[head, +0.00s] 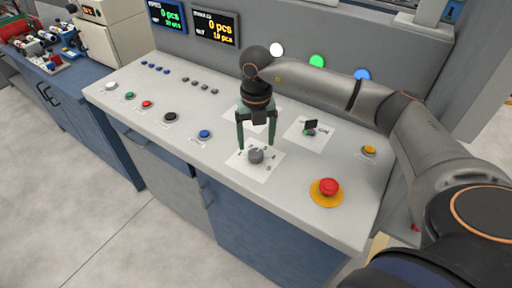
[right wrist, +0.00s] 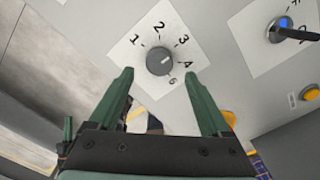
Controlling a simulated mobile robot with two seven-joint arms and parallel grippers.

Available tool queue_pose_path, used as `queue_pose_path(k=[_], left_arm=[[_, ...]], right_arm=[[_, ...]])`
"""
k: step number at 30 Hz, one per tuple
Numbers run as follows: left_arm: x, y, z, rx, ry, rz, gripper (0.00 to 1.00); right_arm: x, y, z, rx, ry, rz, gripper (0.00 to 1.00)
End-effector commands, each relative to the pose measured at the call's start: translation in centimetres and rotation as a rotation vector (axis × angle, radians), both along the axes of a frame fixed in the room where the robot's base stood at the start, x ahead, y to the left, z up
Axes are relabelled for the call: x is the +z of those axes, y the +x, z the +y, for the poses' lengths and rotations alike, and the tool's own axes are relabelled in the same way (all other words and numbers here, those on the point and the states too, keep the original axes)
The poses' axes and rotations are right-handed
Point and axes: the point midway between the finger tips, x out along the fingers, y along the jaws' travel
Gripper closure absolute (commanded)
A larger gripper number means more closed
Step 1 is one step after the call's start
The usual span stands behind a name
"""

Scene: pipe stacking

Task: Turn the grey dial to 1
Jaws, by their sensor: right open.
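The grey dial (head: 256,156) sits on a white label near the front of the light grey console top. In the right wrist view the dial (right wrist: 159,61) has numbers around it, with 1 at the upper left and 4 at the right. Its pale mark appears to point right, towards 4. My right gripper (head: 256,146) points down over the dial, open, with its two green fingers spread on either side. In the wrist view the fingertips (right wrist: 159,73) stand apart from the dial with nothing between them. My left gripper is not in view.
A black-handled switch (head: 310,126) stands behind and right of the dial. A red emergency button (head: 328,186) on a yellow base is to the front right, with a yellow button (head: 369,150) beyond it. A blue button (head: 204,134) and several others line the console to the left.

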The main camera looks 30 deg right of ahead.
Motion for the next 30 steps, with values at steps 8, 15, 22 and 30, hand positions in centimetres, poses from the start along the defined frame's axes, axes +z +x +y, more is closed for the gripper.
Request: queue_pose_path(k=[8, 15, 22, 30], left_arm=[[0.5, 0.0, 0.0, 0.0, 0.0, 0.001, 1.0], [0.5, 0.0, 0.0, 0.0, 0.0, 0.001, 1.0], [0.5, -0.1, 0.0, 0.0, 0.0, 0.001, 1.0], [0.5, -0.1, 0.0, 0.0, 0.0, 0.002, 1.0]], right_arm=[[-3.7, 0.0, 0.0, 0.001, 0.0, 0.001, 0.18], [-4.4, 0.0, 0.1, 0.001, 0.001, -0.002, 0.18], [-4.4, 0.0, 0.1, 0.001, 0.001, -0.002, 0.28], [-4.3, 0.0, 0.1, 0.002, 0.001, -0.002, 0.59]])
